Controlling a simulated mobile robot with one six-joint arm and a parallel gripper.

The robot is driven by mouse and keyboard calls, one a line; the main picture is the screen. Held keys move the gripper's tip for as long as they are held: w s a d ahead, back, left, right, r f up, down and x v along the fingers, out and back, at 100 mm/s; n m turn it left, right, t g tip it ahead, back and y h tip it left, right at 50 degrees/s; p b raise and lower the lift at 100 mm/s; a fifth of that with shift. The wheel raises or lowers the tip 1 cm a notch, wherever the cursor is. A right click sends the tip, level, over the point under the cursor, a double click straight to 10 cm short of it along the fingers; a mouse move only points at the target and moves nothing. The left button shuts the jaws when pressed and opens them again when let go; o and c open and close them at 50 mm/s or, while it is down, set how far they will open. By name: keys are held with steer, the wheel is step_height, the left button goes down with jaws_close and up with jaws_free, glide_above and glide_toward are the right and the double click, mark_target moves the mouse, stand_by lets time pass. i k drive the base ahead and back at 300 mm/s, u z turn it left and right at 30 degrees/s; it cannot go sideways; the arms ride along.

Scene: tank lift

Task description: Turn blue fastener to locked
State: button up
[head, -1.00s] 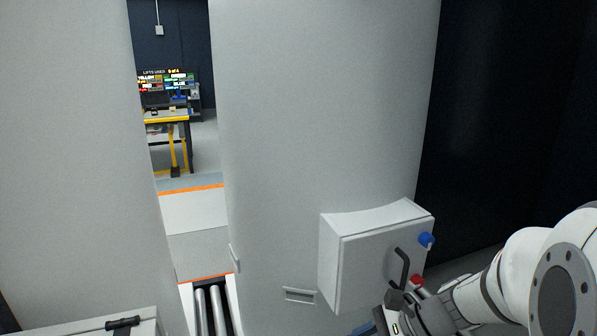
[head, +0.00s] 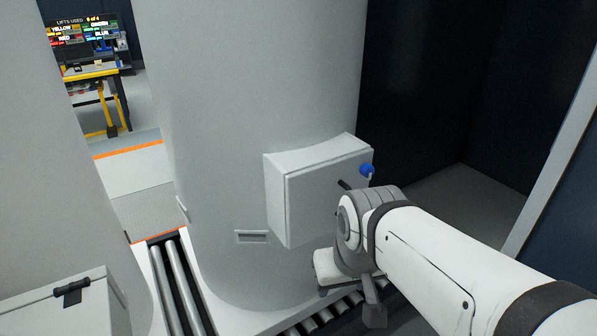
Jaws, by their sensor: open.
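The blue fastener (head: 367,169) is a small round blue knob on the right edge of a light grey box (head: 300,205). The box is fixed to a large grey tank (head: 250,90). I cannot tell the knob's turn position at this size. My arm's wrist covers the box's lower right front, including where the dark handle and red knob were. My gripper (head: 335,278) hangs below the wrist, under the box and clear of the blue knob. It is open, with its fingers partly hidden and nothing seen in it.
A second grey tank stands at the left, with a grey box (head: 70,305) bearing a dark latch. Rollers (head: 180,285) run between the tanks and under the box. A yellow workbench (head: 95,75) and lit screen are far back. Bare floor (head: 450,195) lies at the right.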

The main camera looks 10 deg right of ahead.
mark_target(367, 170)
steer(key=u, duration=0.55)
steer(key=k, duration=1.45)
steer(key=z, duration=0.95)
steer(key=i, duration=1)
steer(key=z, duration=0.05)
